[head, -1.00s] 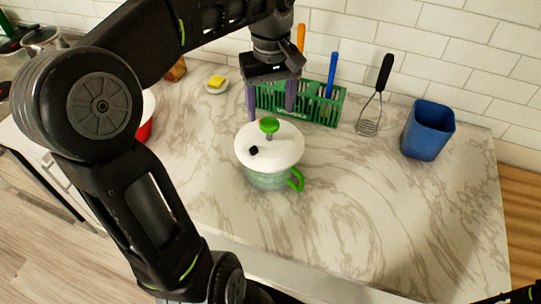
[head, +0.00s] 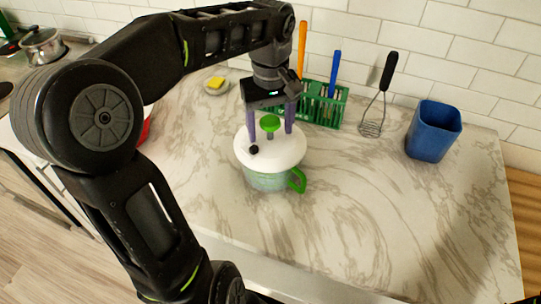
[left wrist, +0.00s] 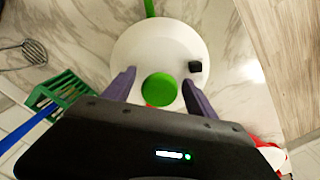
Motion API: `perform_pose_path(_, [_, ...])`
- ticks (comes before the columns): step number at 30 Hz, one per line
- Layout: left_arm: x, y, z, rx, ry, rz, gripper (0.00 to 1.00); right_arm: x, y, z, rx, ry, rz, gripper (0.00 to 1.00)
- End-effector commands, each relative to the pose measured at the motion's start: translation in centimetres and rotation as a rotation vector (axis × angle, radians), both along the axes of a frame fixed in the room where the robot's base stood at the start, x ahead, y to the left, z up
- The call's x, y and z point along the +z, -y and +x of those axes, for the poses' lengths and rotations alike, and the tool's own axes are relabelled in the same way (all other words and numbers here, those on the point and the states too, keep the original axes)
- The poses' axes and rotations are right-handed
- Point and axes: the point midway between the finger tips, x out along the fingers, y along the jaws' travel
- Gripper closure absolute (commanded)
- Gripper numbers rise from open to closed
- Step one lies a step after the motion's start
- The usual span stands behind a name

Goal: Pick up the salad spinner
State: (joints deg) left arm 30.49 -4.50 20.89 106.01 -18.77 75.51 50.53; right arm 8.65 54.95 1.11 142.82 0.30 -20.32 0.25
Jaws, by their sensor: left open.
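The salad spinner (head: 270,178) stands upright on the marble counter. It has a white lid (head: 283,153), a green knob (head: 269,123) on top and a green handle at its lower right. My left gripper (head: 270,130) is open above the lid, pointing down, with its purple fingers on either side of the knob. In the left wrist view the green knob (left wrist: 159,89) lies between the two spread fingers (left wrist: 156,80), with the white lid (left wrist: 140,42) behind it. I cannot tell whether the fingertips touch the lid. My right gripper does not show.
A green rack (head: 323,106) with utensils stands behind the spinner. A whisk-like masher (head: 373,118) and a blue container (head: 433,131) are to its right. A yellow sponge on a dish (head: 216,84) and a pot (head: 41,46) are at the left. The right front counter is clear.

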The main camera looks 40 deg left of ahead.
Motion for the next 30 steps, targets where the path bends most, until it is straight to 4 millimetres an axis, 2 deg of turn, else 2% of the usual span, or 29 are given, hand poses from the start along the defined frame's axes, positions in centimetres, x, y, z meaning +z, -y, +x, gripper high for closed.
perform_pose_path(17, [-0.03, 0.0, 0.01, 0.0, 0.0, 0.0, 0.34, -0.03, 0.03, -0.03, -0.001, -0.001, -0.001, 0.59])
perform_pose_path(30, [-0.02, 0.0, 0.01, 0.0, 0.0, 0.0, 0.7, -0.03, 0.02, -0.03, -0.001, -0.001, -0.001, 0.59])
